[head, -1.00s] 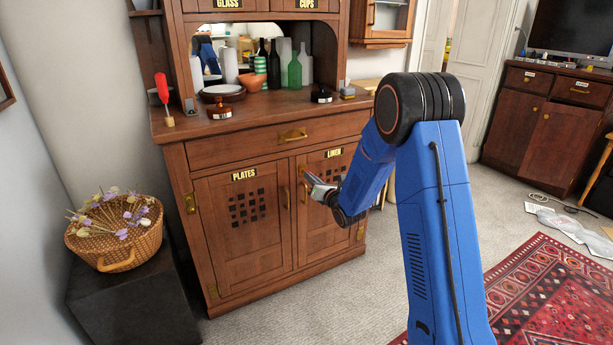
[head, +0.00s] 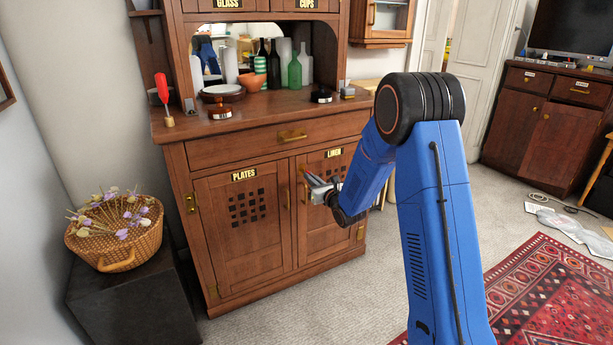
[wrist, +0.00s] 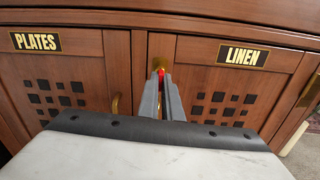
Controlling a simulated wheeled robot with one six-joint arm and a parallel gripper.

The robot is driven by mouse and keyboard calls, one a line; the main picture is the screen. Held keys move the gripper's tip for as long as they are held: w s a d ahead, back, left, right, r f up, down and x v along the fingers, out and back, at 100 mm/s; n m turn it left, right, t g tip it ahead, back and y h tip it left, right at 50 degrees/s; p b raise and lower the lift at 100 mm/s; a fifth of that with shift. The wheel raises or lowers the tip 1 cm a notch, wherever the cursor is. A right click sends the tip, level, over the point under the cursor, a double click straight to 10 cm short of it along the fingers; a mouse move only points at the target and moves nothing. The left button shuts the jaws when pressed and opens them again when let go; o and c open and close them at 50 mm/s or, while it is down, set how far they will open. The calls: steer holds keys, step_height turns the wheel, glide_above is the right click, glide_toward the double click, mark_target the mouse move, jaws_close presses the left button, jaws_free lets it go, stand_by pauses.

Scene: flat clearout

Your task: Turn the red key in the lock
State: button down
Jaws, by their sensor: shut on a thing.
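The red key (wrist: 161,72) shows as a small red patch between the fingertips of my gripper (wrist: 161,84) in the wrist view. My gripper is shut on it. A brass plate (wrist: 160,46) is just behind it, at the left edge of the LINEN door (wrist: 200,75). The fingers hide most of the key and the keyhole, so its angle is hard to tell. In the head view my gripper (head: 308,178) is at the LINEN door (head: 325,225), beside the gap between the two doors; the key cannot be made out there. Both doors look closed.
The PLATES door (head: 243,255) is left of the LINEN door, with a brass handle (wrist: 115,104) near its right edge. A drawer (head: 265,145) is above. Bottles and bowls stand on the cabinet top. A basket (head: 115,240) on a dark block is at the left.

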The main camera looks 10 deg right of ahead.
steer(key=c, duration=1.9)
jaws_free()
steer(key=shift+o, duration=0.2)
steer(key=v, duration=1.7)
steer(key=shift+s, duration=0.2)
steer(key=shift+r, duration=0.1)
